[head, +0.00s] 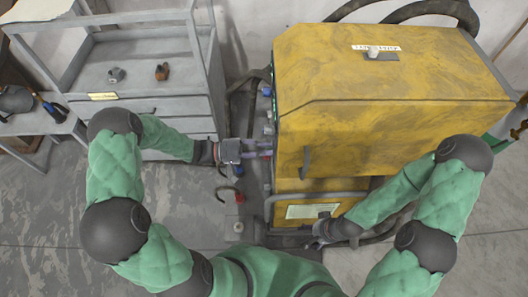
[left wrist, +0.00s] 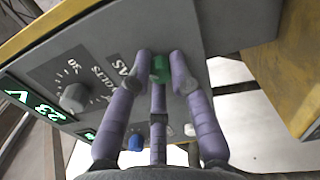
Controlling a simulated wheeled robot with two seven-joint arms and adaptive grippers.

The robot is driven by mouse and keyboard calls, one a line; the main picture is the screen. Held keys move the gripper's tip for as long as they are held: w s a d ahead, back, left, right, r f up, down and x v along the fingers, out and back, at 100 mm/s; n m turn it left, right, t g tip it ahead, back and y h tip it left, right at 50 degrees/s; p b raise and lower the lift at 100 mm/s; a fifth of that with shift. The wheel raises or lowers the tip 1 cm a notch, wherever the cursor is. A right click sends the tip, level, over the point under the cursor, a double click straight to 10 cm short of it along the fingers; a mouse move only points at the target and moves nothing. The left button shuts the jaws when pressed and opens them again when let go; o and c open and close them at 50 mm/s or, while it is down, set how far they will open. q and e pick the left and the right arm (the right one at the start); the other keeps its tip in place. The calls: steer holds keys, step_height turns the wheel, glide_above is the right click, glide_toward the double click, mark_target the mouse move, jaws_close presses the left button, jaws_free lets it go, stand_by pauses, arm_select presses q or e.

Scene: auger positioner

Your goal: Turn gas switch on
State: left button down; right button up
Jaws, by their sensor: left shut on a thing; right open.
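The gas switch (left wrist: 160,68) is a small green knob on the grey panel, beside lettering that ends in "AS", in the left wrist view. The purple fingertips of my left gripper (left wrist: 159,62) are closed around it and partly cover it. In the head view, my left gripper (head: 258,149) reaches from the left to the control side of the yellow machine (head: 390,75); the switch cannot be made out there. My right gripper (head: 322,226) is open, low at the front of the machine, near its lower rail.
The panel also holds a grey volts knob (left wrist: 74,97), a blue knob (left wrist: 135,142) and a green-lit display reading 23 V (left wrist: 35,107). A grey cart (head: 140,70) with small parts stands at left. Dark hoses (head: 430,12) lie behind the machine. Floor at lower left is clear.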

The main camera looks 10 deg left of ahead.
arm_select(q)
steer(key=shift+s+f+m+b, duration=0.1)
steer(key=shift+m+b, duration=0.25)
steer(key=shift+m, duration=0.15)
steer(key=shift+d, duration=0.1)
steer(key=c, duration=1.1)
jaws_free()
steer(key=shift+s, duration=0.1)
steer(key=shift+c, duration=0.2)
steer(key=v, duration=1.2)
